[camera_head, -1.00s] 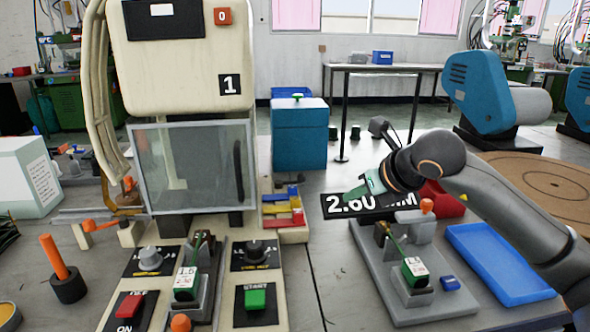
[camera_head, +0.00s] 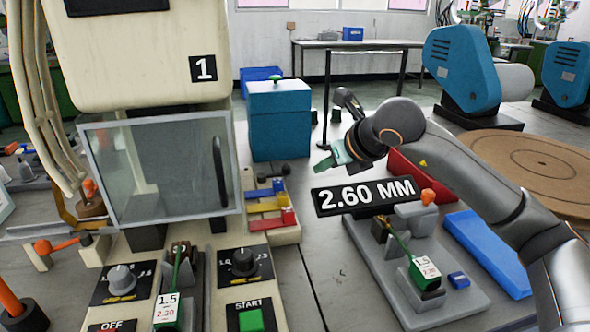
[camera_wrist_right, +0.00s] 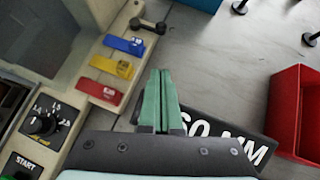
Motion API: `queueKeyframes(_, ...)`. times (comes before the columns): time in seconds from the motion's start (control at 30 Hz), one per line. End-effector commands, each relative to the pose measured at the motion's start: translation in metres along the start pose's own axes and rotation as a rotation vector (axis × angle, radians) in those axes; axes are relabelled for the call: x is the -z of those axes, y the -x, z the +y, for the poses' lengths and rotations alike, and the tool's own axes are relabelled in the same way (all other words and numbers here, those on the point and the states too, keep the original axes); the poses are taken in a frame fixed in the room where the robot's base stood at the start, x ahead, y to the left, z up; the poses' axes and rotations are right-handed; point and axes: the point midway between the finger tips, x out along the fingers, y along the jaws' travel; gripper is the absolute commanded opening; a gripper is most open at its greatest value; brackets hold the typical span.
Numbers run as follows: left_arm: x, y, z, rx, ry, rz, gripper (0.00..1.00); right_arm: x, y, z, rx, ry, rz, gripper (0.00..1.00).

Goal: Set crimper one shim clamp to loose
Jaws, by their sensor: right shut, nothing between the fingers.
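Crimper one (camera_head: 130,55) is the cream machine marked 1, at the left of the head view. Beside its clear guard is a rack with blue (camera_head: 265,190), yellow (camera_head: 268,205) and red (camera_head: 272,221) shims. A small dark lever (camera_wrist_right: 148,25), which looks like the shim clamp, is at the rack's far end. It is small in the head view (camera_head: 282,171), and I cannot read its setting. My right gripper (camera_head: 342,154) is shut and empty, right of the rack and apart from it. Its green fingers (camera_wrist_right: 161,74) point towards the far side. My left gripper is not in view.
A 2.60 MM sign (camera_head: 366,195) stands below my right gripper, by a grey fixture (camera_head: 412,310). A red bin (camera_wrist_right: 296,112) and blue tray (camera_head: 490,255) lie to the right. A blue box (camera_head: 285,120) stands behind. Control dials (camera_head: 243,262) are in front of the crimper.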

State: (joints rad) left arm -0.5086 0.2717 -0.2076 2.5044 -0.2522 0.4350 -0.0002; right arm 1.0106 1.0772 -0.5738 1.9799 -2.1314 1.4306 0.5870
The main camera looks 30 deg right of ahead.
Motion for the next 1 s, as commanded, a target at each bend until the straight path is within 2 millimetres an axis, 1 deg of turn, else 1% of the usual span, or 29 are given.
queueKeyframes(0.17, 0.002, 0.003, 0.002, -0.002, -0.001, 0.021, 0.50, 0.002, -0.031, 0.001, -0.002, -0.002, 0.004, 0.00)
queueKeyframes(0.47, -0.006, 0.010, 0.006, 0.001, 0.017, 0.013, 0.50, 0.003, -0.097, 0.001, -0.002, -0.001, 0.004, 0.00)
queueKeyframes(0.53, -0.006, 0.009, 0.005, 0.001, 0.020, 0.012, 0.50, -0.007, -0.102, 0.002, -0.003, -0.002, -0.002, 0.00)
queueKeyframes(0.7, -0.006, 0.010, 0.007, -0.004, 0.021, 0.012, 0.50, -0.019, -0.116, 0.001, -0.002, 0.000, 0.001, 0.00)
queueKeyframes(0.8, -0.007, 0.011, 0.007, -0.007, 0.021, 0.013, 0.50, -0.023, -0.120, 0.001, -0.001, 0.000, 0.000, 0.00)
queueKeyframes(1.0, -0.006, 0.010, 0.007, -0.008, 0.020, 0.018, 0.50, -0.026, -0.123, 0.001, -0.001, 0.001, 0.000, 0.00)
